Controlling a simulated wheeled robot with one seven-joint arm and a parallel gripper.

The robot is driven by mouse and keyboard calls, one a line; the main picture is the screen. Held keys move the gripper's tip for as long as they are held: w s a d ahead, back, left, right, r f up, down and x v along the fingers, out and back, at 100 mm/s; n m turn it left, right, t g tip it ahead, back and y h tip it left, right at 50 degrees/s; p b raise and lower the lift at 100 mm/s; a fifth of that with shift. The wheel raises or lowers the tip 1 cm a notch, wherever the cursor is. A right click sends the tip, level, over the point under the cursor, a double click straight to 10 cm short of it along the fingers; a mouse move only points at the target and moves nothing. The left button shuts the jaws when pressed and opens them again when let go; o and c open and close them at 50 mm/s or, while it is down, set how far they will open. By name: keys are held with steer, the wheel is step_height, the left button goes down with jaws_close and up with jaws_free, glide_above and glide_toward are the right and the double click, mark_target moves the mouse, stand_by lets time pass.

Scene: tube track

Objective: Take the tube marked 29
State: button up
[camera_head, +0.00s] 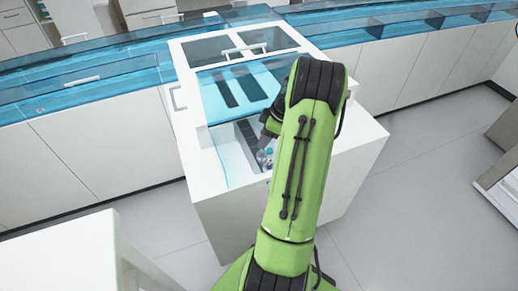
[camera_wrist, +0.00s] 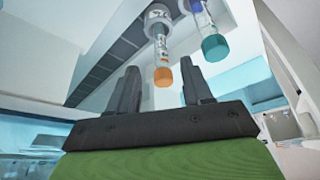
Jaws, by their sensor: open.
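Two tubes show in the wrist view, apparently held in round grey holders. One tube with an orange cap (camera_wrist: 163,77) appears between my fingers, with clear space on both sides. The other, with a teal cap (camera_wrist: 215,47), is to the right, beyond my right finger. A dark mark shows on the orange-capped tube's holder (camera_wrist: 158,16), but I cannot read a number on either tube. My gripper (camera_wrist: 160,66) is open and empty. In the head view, small tubes (camera_head: 263,158) show beside my arm, which hides my gripper there.
The white cabinet (camera_head: 345,135) has a glazed top and an opening at the front. A dark slotted track (camera_wrist: 112,62) runs to the left of the tubes. White counters with blue glass tops (camera_head: 85,80) stand behind. Grey floor is open at the right.

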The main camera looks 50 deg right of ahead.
steer(key=b+x, duration=0.1)
steer(key=x, duration=0.3)
steer(key=shift+s+a, duration=0.1)
steer(key=shift+c, duration=0.5)
steer(key=shift+r, duration=0.1)
steer(key=c, duration=0.8)
steer(key=shift+o, duration=0.2)
step_height(320, 180, up, 12)
steer(key=p, duration=0.3)
steer(key=shift+p, duration=0.4)
steer(key=s+a, duration=0.4)
steer(key=s, duration=0.3)
steer(key=s+a+b, duration=0.1)
steer(key=s+a, duration=0.4)
steer(key=s, duration=0.3)
steer(key=shift+s, duration=0.3)
steer(key=shift+w+a, duration=0.1)
